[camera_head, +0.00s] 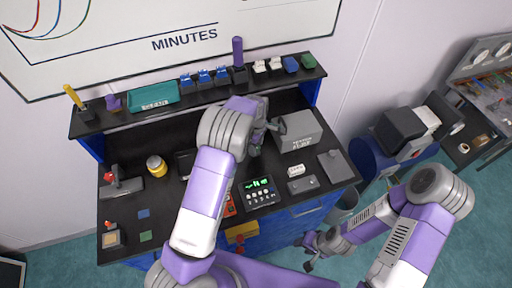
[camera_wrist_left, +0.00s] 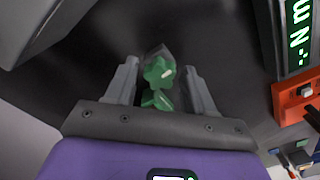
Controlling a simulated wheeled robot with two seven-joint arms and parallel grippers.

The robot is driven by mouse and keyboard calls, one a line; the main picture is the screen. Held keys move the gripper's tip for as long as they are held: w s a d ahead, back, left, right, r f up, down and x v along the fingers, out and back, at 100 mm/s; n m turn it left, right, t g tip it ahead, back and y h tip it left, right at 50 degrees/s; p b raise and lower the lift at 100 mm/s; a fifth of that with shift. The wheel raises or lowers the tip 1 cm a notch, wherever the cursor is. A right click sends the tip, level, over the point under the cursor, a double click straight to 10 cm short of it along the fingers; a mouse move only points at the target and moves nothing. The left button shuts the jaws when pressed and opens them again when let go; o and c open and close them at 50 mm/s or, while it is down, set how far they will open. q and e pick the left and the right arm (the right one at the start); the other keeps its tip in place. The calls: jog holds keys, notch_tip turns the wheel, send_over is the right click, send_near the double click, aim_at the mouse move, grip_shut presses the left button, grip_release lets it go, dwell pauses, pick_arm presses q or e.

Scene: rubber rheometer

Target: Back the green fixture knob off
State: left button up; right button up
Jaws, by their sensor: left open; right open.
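The green knob (camera_wrist_left: 158,72) shows in the left wrist view, lobed and bright green, with a dark, clear-looking piece behind it. It lies between the two fingers of my left gripper (camera_wrist_left: 161,66), which is open with a gap on either side of the knob. In the head view my left gripper (camera_head: 262,130) is over the bench beside the grey box, and my arm hides the knob there. My right gripper (camera_head: 318,246) is open and empty, low in front of the bench's right side.
The grey box (camera_head: 297,131) stands right of my left gripper. A black panel with green digits (camera_head: 260,191) lies nearer the front. An orange-red part (camera_wrist_left: 297,98) shows at right in the wrist view. A shelf (camera_head: 140,121) with small blocks runs along the back.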

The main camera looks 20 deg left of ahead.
pick_arm(q)
jog(key=m, duration=0.3)
jog(key=shift+m+b, duration=0.3)
jog(key=shift+b, duration=0.1)
jog(key=m+b, duration=0.1)
jog(key=m, duration=0.4)
jog(key=shift+c, duration=0.4)
jog(key=c, duration=0.8)
jog(key=n, duration=0.4)
jog(key=shift+n, duration=0.3)
jog(key=n+p, duration=0.1)
jog(key=n, duration=0.3)
